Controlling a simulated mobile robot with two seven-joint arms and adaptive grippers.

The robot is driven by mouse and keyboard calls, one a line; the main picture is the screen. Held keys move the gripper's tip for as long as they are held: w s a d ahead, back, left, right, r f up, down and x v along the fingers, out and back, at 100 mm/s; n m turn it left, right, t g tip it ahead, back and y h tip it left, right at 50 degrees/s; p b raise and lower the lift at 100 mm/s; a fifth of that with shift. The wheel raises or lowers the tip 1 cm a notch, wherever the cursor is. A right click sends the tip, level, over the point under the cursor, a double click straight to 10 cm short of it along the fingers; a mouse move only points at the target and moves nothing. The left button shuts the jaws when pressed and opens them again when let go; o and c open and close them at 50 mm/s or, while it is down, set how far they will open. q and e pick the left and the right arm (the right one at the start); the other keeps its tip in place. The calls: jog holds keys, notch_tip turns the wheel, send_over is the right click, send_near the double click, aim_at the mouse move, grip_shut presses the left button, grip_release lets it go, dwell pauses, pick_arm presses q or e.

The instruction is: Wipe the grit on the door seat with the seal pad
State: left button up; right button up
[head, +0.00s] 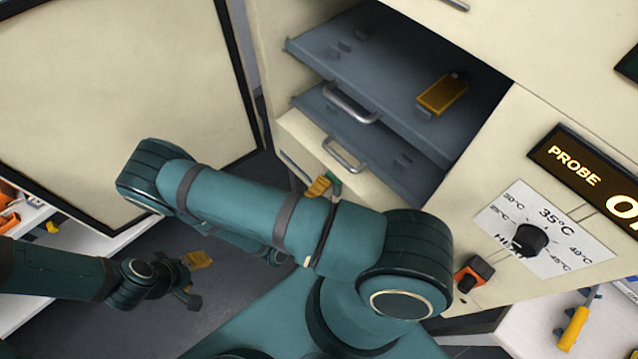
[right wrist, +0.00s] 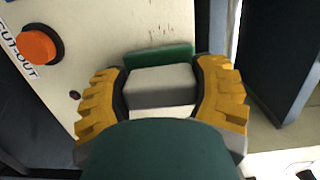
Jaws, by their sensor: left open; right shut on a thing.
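The seal pad (right wrist: 160,84) is a grey block with a green face. My right gripper (right wrist: 161,88) is shut on it, with yellow fingers on both sides. In the head view the right gripper (head: 322,187) and the green of the pad (head: 335,185) show at the cabinet's front edge, partly hidden by my right arm. The green face is at the cream door seat (right wrist: 120,30); I cannot tell whether it touches. Dark specks of grit (right wrist: 172,29) lie on the seat just beyond the pad. My left gripper (head: 190,281) is open and empty, low at the left.
The cabinet door (head: 110,90) stands open at the left. Grey trays (head: 400,70) with handles sit inside the cabinet, the upper one bearing a yellow cell (head: 442,94). A dial (head: 530,238) and an orange button (right wrist: 38,46) are on the front. A white bench (head: 530,325) stands lower right.

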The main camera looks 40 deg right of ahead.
aim_at(313, 162)
jog(key=shift+w+a+b, duration=0.15)
jog(key=shift+w+b, duration=0.25)
jog(key=shift+w, duration=1.5)
jog(key=shift+w+a+b, duration=0.1)
jog(key=shift+w+b, duration=0.25)
jog(key=shift+w, duration=1.55)
jog(key=w+v, duration=0.1)
jog(key=v, duration=0.5)
jog(key=shift+b, duration=0.3)
jog(key=shift+s+a, duration=0.1)
jog(key=shift+a, duration=0.15)
jog(key=v, duration=0.2)
jog(key=shift+a, duration=0.4)
